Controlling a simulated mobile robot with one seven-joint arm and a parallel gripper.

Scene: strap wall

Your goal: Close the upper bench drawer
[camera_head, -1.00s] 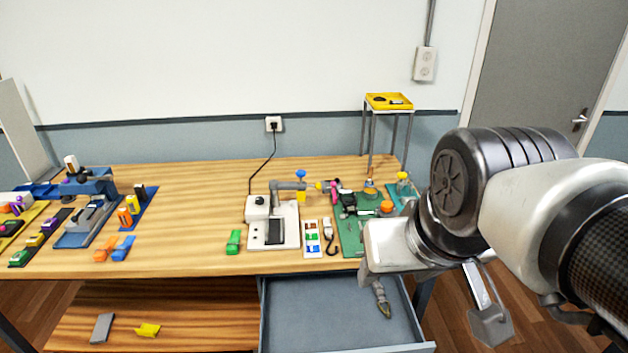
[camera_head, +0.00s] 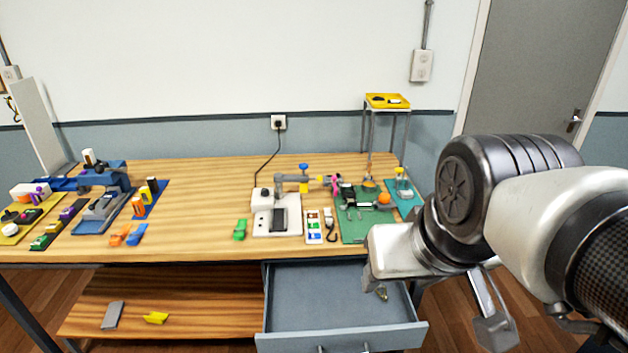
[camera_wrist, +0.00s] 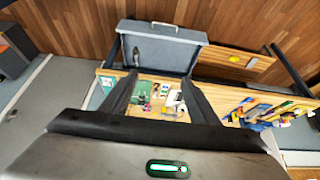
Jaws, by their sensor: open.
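The upper bench drawer (camera_head: 342,338) is a grey-blue tray pulled well out from under the right part of the wooden bench top. Its front panel and handle are at the bottom edge of the head view. A small tool (camera_head: 381,293) lies inside at the right, partly hidden by my arm. In the wrist view the drawer (camera_wrist: 175,52) appears upside down, with its light handle (camera_wrist: 163,24) at the far side. My gripper (camera_wrist: 160,78) is open and empty, with its two dark fingers spread in front of the drawer and bench. Its fingers are not clear in the head view.
The wooden bench top (camera_head: 210,215) holds a white device (camera_head: 275,222), a green board (camera_head: 362,228) and several small coloured parts. A lower shelf (camera_head: 200,305) holds grey and yellow pieces. A small stand with a yellow tray (camera_head: 388,101) is at the back right.

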